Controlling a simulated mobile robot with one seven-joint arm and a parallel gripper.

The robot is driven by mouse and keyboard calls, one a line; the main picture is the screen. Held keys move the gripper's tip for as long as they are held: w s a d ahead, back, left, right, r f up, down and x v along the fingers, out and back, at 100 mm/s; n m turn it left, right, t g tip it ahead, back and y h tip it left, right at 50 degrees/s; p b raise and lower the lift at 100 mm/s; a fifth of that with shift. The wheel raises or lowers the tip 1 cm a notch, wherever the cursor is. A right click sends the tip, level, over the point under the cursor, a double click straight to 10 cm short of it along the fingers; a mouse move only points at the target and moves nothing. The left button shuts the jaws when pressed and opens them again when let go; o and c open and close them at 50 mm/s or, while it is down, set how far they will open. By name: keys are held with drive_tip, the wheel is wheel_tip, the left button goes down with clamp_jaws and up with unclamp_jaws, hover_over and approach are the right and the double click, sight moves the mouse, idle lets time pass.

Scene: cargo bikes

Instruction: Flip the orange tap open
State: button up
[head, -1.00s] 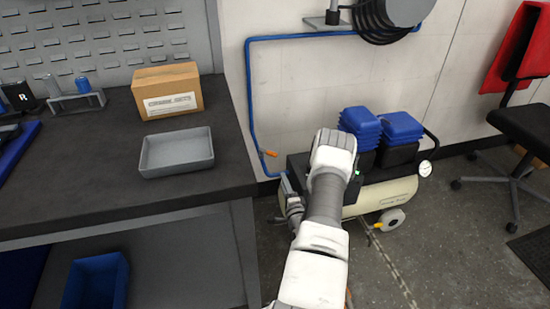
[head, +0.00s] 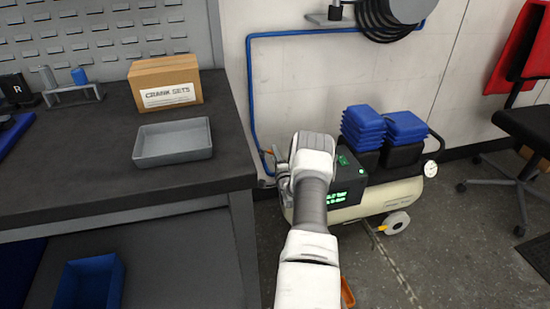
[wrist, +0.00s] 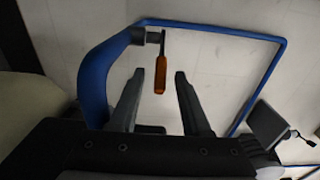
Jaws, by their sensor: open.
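The orange tap (wrist: 160,75) is a lever on a grey fitting of the blue pipe (wrist: 94,75), close ahead in the wrist view. In that view its orange handle hangs between and just beyond the two fingertips of my gripper (wrist: 160,76). The fingers are apart and nothing is held; no contact with the tap shows. In the head view only a small orange part of the tap (head: 268,152) shows beside my arm, low on the blue pipe at the wall. My fingers are mostly hidden behind my arm there.
The dark workbench (head: 100,195) is at the left, with a grey tray (head: 172,143) and a cardboard box (head: 165,83). Open floor lies at the lower right.

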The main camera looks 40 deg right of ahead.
clamp_jaws()
idle(1.4)
